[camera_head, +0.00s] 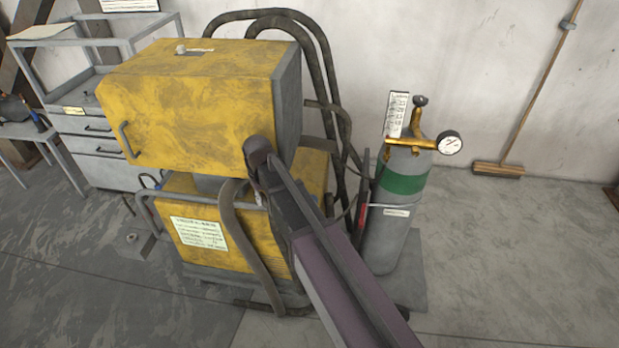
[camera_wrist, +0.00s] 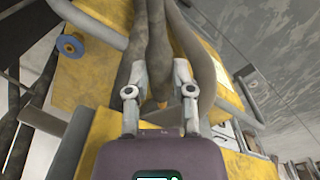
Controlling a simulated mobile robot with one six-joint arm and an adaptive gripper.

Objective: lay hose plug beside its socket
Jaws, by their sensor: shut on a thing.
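My gripper (camera_wrist: 159,72) has its two fingers around a thick dark hose (camera_wrist: 157,40) in the wrist view. The hose is pinched between the fingertips, in front of the yellow machine. In the camera_head view, my arm hides the gripper against the front of the yellow welding machine (camera_head: 195,105). A brown hose (camera_head: 250,245) hangs in a loop down its lower front.
A grey gas cylinder (camera_head: 390,220) with a green band and a gauge (camera_head: 449,143) stands right of the machine. Hoses (camera_head: 327,70) loop behind it. A grey drawer cart (camera_head: 85,120) stands at left, a broom (camera_head: 498,169) at the right wall.

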